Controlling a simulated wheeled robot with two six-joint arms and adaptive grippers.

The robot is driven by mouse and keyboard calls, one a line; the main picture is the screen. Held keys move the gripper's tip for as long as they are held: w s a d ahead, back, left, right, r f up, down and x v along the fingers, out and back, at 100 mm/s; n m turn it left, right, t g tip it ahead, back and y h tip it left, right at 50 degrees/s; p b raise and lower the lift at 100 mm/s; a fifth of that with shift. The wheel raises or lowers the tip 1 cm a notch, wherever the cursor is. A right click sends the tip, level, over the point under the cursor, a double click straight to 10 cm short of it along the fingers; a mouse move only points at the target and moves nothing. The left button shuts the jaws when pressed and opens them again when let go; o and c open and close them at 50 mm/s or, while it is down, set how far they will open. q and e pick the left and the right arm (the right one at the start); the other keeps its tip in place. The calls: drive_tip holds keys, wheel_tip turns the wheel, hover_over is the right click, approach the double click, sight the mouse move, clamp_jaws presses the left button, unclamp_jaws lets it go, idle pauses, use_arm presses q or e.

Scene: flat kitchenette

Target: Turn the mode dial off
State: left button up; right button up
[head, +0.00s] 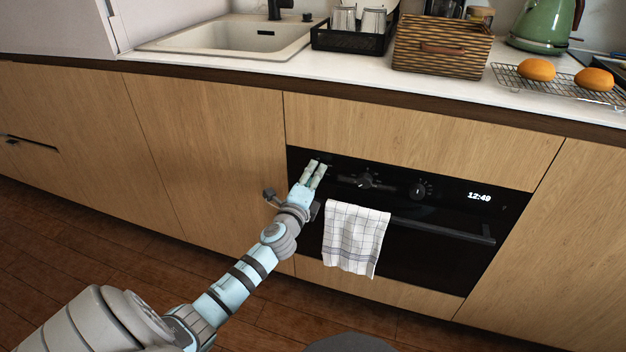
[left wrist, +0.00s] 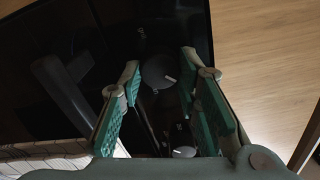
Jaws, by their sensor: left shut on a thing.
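The black oven front has a row of dials along its control panel. My left gripper (head: 315,168) is at the panel's left end, its jaws shut on a dark round dial there. In the left wrist view this dial (left wrist: 158,72) lies between the tips of the teal-padded fingers (left wrist: 158,68); its white pointer mark points right and slightly down in that picture. In the head view my gripper hides this dial. I cannot read a label to confirm that it is the mode dial. My right gripper is not in view.
Two other dials, the middle one (head: 368,180) and the right one (head: 420,190), sit right of my gripper beside a lit clock (head: 479,197). A checked towel (head: 355,240) hangs on the oven handle (head: 440,230) below. The countertop (head: 350,68) overhangs above.

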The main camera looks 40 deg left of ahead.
use_arm(q)
drive_tip(key=shift+n+b, duration=1.35)
drive_tip(key=shift+n, duration=3.05)
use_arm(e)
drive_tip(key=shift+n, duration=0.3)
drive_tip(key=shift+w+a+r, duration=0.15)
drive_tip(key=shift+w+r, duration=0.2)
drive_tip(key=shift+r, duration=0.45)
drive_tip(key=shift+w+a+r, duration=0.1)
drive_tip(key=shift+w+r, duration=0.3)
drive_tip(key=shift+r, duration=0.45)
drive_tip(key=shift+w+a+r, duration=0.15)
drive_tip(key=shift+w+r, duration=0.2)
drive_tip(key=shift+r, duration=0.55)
use_arm(q)
drive_tip(key=o, duration=1.2)
drive_tip(key=shift+c, duration=0.2)
drive_tip(key=v, duration=1.2)
